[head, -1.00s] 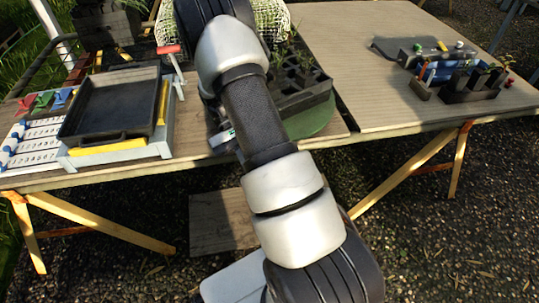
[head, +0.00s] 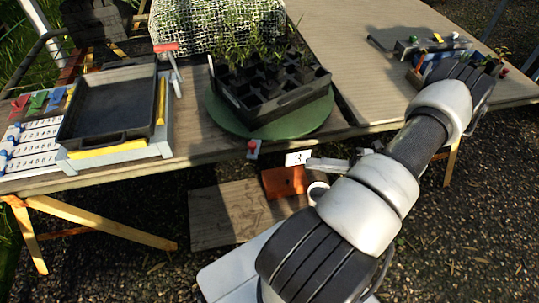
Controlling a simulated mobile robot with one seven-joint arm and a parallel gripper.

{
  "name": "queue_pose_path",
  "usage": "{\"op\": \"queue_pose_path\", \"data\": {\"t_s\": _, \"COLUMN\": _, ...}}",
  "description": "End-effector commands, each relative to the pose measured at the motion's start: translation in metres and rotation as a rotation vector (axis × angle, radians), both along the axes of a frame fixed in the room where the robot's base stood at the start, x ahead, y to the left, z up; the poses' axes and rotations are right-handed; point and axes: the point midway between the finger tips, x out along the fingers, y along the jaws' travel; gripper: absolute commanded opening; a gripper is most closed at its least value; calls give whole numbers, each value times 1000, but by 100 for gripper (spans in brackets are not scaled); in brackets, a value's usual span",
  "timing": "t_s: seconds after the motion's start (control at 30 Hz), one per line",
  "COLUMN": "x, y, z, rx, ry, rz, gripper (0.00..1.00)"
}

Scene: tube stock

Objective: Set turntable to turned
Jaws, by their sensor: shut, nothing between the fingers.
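The green round turntable (head: 285,130) lies at the front of the table, right of its left end. A black cell tray (head: 290,100) with several seedlings stands on it, set at an angle to the table edge. My gripper (head: 312,163) shows partly, in front of the table edge and below right of the turntable. It looks shut and empty, apart from the turntable. My arm hides part of the wrist behind it.
A black tray (head: 110,108) on a grey frame stands at left. Blue and dark holders (head: 425,65) stand at right, partly behind my arm. The table's middle right is bare.

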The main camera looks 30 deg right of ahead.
Motion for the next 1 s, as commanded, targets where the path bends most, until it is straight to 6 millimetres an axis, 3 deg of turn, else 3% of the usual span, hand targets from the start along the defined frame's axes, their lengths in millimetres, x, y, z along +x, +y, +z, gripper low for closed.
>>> {"op": "queue_pose_path", "data": {"t_s": 0.17, "x": 6, "y": 4, "z": -1, "rx": 22, "ry": 11, "rz": -28, "gripper": 0}}
{"op": "queue_pose_path", "data": {"t_s": 0.7, "x": 78, "y": 81, "z": -1, "rx": 20, "ry": 9, "rz": -24, "gripper": 0}}
{"op": "queue_pose_path", "data": {"t_s": 1.0, "x": 93, "y": 97, "z": -1, "rx": 18, "ry": 10, "rz": -25, "gripper": 0}}
